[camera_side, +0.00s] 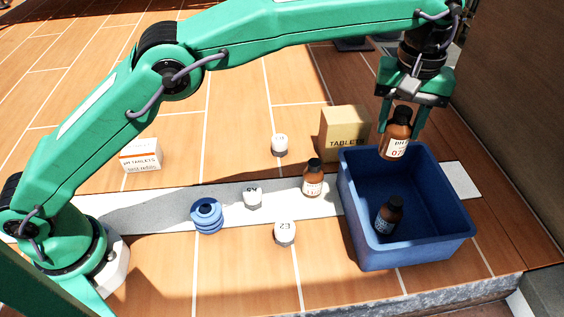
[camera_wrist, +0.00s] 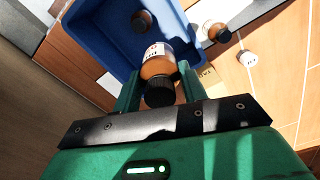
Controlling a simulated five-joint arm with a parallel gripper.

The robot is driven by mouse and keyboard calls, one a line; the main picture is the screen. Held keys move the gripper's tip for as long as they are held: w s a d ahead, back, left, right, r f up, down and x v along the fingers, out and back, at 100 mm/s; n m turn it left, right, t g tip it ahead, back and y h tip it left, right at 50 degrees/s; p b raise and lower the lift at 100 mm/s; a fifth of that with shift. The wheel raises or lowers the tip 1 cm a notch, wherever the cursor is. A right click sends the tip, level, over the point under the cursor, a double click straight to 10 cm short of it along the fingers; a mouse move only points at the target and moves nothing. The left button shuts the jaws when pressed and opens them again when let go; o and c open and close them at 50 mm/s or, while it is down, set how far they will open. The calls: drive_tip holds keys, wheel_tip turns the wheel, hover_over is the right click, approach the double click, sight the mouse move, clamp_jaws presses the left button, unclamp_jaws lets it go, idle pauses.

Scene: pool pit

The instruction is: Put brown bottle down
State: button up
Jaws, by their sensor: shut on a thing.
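My gripper (camera_side: 405,118) is shut on a brown bottle (camera_side: 395,142) with a black cap and a white label. It holds the bottle upright over the back part of the blue crate (camera_side: 405,254). In the wrist view the held bottle (camera_wrist: 158,66) sits between the fingers with the crate (camera_wrist: 97,49) beyond it. A second brown bottle (camera_side: 388,216) with a dark label is inside the crate, leaning. A third brown bottle (camera_side: 313,180) stands on the pale strip just left of the crate; it also shows in the wrist view (camera_wrist: 216,32).
A tan TABLETS box (camera_side: 344,132) stands behind the crate. White capped tubs (camera_side: 280,146), (camera_side: 253,197) and (camera_side: 285,234), a blue ringed piece (camera_side: 207,215) and a white tablets box (camera_side: 141,156) stand to the left. A wall is at right. Much of the crate floor is clear.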

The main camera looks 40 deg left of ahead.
drive_tip(key=shift+f, duration=0.1)
wheel_tip(320, 180, down, 13)
idle(0.6)
drive_tip(key=shift+f, duration=2.4)
drive_tip(key=shift+f, duration=0.1)
drive_tip(key=o, duration=1)
drive_tip(key=shift+o, duration=0.2)
